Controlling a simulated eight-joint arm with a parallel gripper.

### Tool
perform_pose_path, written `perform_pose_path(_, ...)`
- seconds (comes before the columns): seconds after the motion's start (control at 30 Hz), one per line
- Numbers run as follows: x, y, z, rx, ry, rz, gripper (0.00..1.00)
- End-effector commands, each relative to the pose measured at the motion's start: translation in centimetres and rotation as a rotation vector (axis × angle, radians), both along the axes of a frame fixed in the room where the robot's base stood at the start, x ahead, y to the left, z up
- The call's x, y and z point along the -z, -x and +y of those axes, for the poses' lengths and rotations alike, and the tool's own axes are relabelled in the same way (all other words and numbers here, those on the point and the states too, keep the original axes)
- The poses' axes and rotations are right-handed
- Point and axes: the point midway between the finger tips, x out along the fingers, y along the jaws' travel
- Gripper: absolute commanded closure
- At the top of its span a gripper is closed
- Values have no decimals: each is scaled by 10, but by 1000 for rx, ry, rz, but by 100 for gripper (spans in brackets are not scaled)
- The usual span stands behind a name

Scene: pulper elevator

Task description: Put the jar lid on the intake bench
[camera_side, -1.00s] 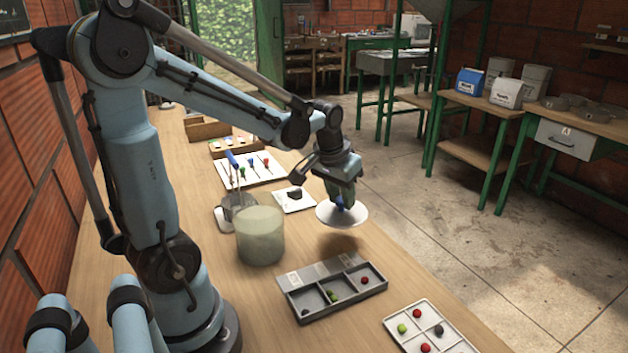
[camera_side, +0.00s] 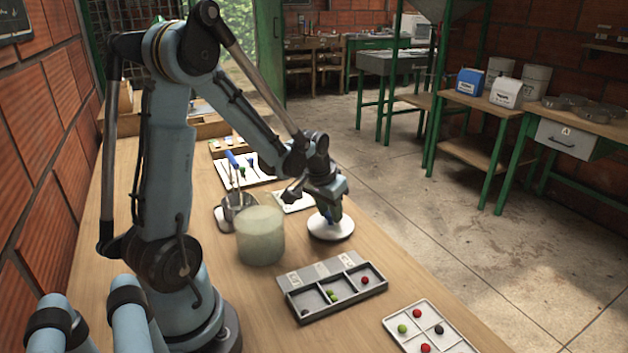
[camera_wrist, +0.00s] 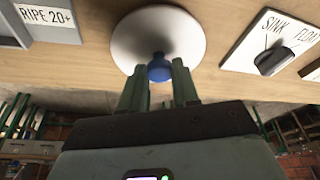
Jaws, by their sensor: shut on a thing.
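The jar lid (camera_side: 331,229) is a round white disc with a blue knob, low over the wooden bench near its right edge. I cannot tell whether it touches the wood. My gripper (camera_side: 328,212) points down and is shut on the blue knob. In the wrist view the fingers of my gripper (camera_wrist: 159,72) stand either side of the knob (camera_wrist: 159,68), with the white disc (camera_wrist: 158,30) beyond. The cloudy greenish jar (camera_side: 260,237) stands lidless to the left of the lid. The wooden bench (camera_side: 255,310), likely the intake bench, lies below.
A grey three-compartment tray (camera_side: 335,288) and a white tray (camera_side: 431,335) with coloured balls lie nearer the camera. A metal cup with tools (camera_side: 238,207), a white card (camera_side: 297,203) and a tool board (camera_side: 248,172) lie behind. Bare wood surrounds the lid.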

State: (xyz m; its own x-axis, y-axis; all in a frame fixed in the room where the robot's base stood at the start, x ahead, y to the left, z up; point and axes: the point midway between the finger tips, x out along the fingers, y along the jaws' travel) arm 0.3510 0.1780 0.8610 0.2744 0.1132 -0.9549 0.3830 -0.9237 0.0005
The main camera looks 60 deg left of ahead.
Motion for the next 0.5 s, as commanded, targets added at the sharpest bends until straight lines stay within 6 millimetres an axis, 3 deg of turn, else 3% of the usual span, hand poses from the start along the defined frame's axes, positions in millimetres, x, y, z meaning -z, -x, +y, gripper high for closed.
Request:
perform_pose_path(0.23,3,0,0,0,0,0,100)
perform_pose_path(0.27,3,0,0,0,0,0,68)
perform_pose_path(0.4,3,0,0,0,0,0,47)
perform_pose_path(0.5,3,0,0,0,0,0,44)
